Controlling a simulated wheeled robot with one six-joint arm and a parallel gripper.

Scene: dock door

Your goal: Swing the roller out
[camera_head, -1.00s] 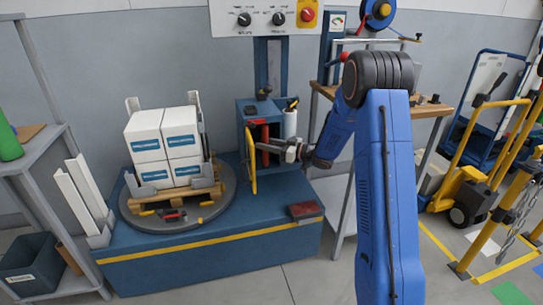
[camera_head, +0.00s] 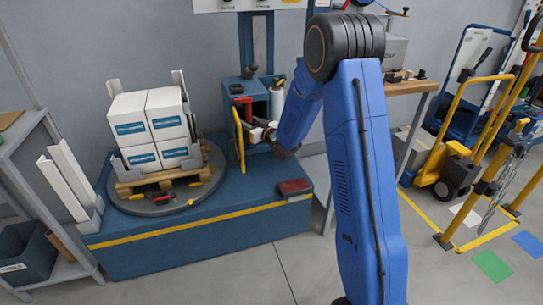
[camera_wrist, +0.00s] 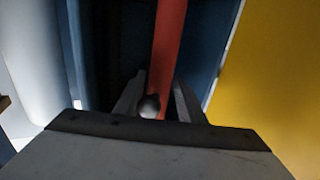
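The red roller (camera_head: 248,112) stands upright in the blue housing on the wrapping machine, mostly hidden by my gripper in the head view. In the wrist view the red roller (camera_wrist: 168,50) runs down between my fingers, with a small grey rounded knob (camera_wrist: 150,106) near its lower end. My gripper (camera_head: 258,133) is at the housing's opening. In the wrist view my gripper (camera_wrist: 160,92) has its fingers apart, one on each side of the roller. A narrow dark gap shows on the left; contact on the right is unclear.
A yellow door panel (camera_head: 238,140) stands open just left of my gripper; it fills the right of the wrist view (camera_wrist: 275,90). A white film roll (camera_head: 278,100) stands right of the roller. White boxes (camera_head: 150,128) sit on a pallet on the turntable.

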